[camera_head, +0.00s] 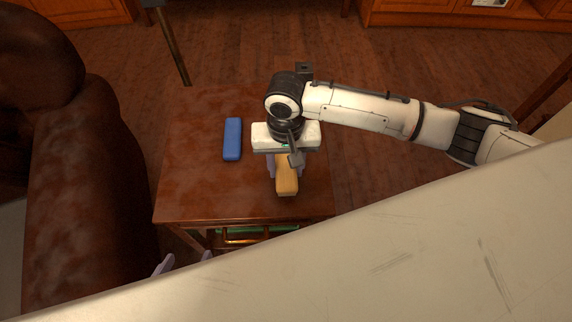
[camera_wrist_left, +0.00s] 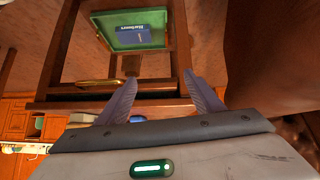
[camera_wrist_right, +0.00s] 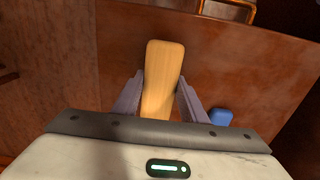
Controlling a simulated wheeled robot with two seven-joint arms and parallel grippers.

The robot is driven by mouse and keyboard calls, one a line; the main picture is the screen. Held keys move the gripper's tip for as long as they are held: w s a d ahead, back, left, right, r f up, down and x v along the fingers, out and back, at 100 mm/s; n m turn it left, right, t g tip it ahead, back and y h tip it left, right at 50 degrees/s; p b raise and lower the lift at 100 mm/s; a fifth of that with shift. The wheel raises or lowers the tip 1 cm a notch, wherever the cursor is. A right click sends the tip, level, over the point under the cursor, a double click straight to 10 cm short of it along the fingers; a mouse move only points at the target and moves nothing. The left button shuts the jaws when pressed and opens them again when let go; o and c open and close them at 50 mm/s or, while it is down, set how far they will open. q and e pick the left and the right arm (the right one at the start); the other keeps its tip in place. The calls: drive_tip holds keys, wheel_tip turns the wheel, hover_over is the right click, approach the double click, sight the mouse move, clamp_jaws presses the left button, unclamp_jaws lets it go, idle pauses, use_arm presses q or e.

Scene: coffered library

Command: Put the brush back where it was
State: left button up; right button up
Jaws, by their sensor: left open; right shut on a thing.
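The brush, a tan wooden bar with rounded ends (camera_head: 287,182), is over the front right part of the brown wooden table (camera_head: 200,195). My right gripper (camera_head: 286,170) points down and is shut on it, one finger on each long side. The right wrist view shows the brush (camera_wrist_right: 163,70) between the fingers, its far end sticking out beyond them. I cannot tell whether its underside touches the tabletop. My left gripper (camera_head: 185,262) is open and empty, in front of and below the table's front edge; its spread fingers (camera_wrist_left: 160,82) show in the left wrist view.
A blue oblong block (camera_head: 232,139) lies on the table, left of the brush. A green tray (camera_wrist_left: 117,40) holding a dark blue book (camera_wrist_left: 133,34) shows in the left wrist view. A brown leather armchair (camera_head: 75,200) stands left. The tabletop's left part is clear.

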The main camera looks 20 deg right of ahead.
sight(285, 167)
drive_tip(key=o, duration=0.9)
drive_tip(key=shift+f, duration=0.15)
wheel_tip(285, 167, up, 12)
drive_tip(key=p, duration=0.3)
drive_tip(key=shift+r, duration=0.2)
drive_tip(key=shift+a+f, duration=0.1)
